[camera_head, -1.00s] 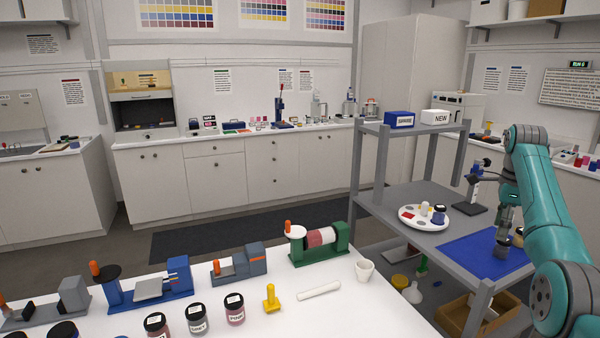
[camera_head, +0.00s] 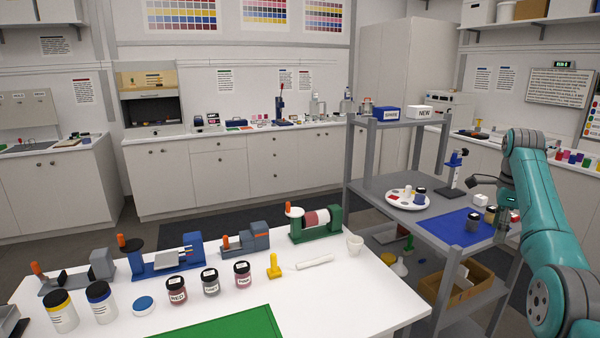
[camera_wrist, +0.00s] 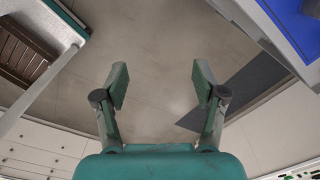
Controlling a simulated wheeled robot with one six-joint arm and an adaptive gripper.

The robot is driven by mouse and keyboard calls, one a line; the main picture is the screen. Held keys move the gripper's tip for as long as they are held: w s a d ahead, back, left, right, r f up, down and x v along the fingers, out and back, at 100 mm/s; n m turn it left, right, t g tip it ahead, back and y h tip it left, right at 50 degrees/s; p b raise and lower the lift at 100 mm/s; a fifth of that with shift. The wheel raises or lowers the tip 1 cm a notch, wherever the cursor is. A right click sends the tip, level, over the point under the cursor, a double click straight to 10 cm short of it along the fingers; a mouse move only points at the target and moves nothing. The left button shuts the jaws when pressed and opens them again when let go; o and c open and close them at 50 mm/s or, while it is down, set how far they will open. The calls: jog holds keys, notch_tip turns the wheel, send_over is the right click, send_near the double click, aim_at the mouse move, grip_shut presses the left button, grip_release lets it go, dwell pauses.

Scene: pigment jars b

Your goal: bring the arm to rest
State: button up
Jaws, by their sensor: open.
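My gripper (camera_wrist: 160,82) is open and empty in the wrist view, its two fingers spread with only floor between them. In the head view my teal arm (camera_head: 545,210) is bent at the right, its wrist end beside the grey shelf unit. The fingers are small and dark there and point left, apart from the jars. On the shelf's blue mat (camera_head: 455,228) stand a dark-lidded jar (camera_head: 473,223) and another small jar (camera_head: 490,214) behind it. The blue mat also shows at the upper right of the wrist view (camera_wrist: 296,22).
A white round tray (camera_head: 407,203) with small items lies left of the mat. A black-and-blue stand (camera_head: 455,170) rises behind it. The white table (camera_head: 340,285) in front holds jars and tools. A cardboard box (camera_head: 460,284) sits on the lower shelf. Open floor lies under my gripper.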

jog(key=a+f+n+t+h, duration=0.1)
jog(key=a+f+n+t, duration=0.2)
jog(key=f, duration=1.4)
jog(key=a+f+n, duration=0.3)
jog(key=a+f, duration=0.3)
jog(key=f, duration=1)
jog(key=s+a+f+n+t, duration=0.25)
jog(key=s+a+f, duration=0.35)
jog(key=s+f, duration=0.3)
jog(key=s+a+f+n+t, duration=0.1)
jog(key=s+a+f+n, duration=0.2)
jog(key=s+a+f, duration=0.65)
jog(key=s+a+r+n+t, duration=0.1)
jog(key=s+a+n+t, duration=0.15)
jog(key=s, duration=0.85)
jog(key=s+a+n+t, duration=0.1)
jog(key=s+a+n, duration=0.3)
jog(key=s, duration=0.7)
jog(key=s+a+r+n+t, duration=0.2)
jog(key=s+r+n, duration=0.1)
jog(key=s+r, duration=0.7)
jog(key=s+a+r+n+t+y, duration=0.1)
jog(key=s+a+r+n+t, duration=0.1)
jog(key=s+r, duration=0.9)
notch_tip(320, 180, up, 5)
jog(key=shift+s+n+t, duration=0.15)
jog(key=shift+n+t, duration=0.15)
jog(key=shift+n, duration=0.6)
